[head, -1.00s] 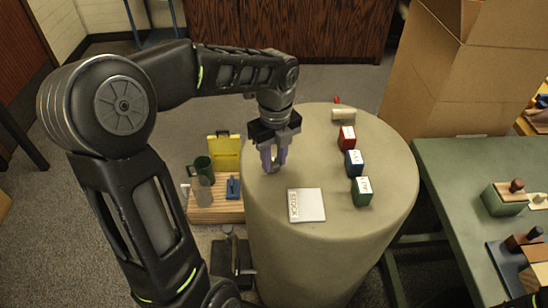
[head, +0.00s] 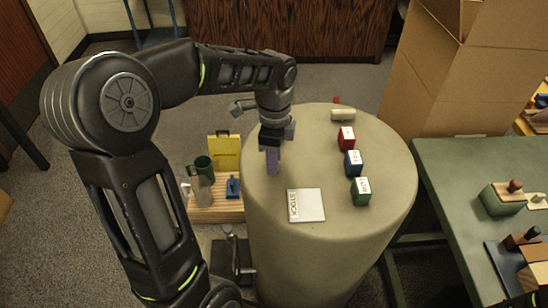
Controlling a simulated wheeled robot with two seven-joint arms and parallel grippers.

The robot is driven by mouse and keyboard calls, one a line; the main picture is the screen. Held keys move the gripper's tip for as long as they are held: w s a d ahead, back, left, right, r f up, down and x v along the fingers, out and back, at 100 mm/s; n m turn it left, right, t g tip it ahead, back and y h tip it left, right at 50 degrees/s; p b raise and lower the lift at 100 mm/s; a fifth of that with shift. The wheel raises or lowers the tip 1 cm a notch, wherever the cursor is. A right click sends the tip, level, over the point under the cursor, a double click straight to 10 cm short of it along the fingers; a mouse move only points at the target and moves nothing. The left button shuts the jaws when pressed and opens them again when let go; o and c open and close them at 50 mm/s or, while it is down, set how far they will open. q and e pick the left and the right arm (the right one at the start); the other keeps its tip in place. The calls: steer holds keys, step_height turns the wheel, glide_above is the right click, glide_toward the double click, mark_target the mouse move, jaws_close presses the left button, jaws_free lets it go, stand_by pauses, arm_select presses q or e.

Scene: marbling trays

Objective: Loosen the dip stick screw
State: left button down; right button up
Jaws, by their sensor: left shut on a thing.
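My left gripper (head: 272,165) points down over the left part of a round, beige-topped stand (head: 300,255). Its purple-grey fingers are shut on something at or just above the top. The held thing is hidden by the fingers, and I cannot make out a dip stick or its screw. The fingers now show nearly edge-on. My right gripper is not in view.
A white card marked STOCK (head: 306,205) lies near the gripper. Red (head: 346,138), blue (head: 353,165) and green (head: 360,192) labelled blocks stand to the right. A pale roll (head: 343,115) lies behind them. A green mug (head: 202,165) is on a low wooden shelf (head: 216,212).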

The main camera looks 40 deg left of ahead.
arm_select(q)
steer(key=n, duration=1.3)
steer(key=shift+a+n, duration=0.1)
steer(key=shift+n, duration=0.3)
steer(key=n, duration=0.7)
steer(key=shift+b, duration=0.35)
steer(key=n, duration=0.6)
steer(key=shift+a, duration=0.1)
steer(key=n, duration=0.5)
steer(key=shift+s, duration=0.1)
steer(key=n, duration=0.3)
steer(key=shift+n+b, duration=0.3)
steer(key=shift+b, duration=0.1)
steer(key=n, duration=0.4)
steer(key=shift+n, duration=0.3)
steer(key=n, duration=0.4)
steer(key=shift+b, duration=0.4)
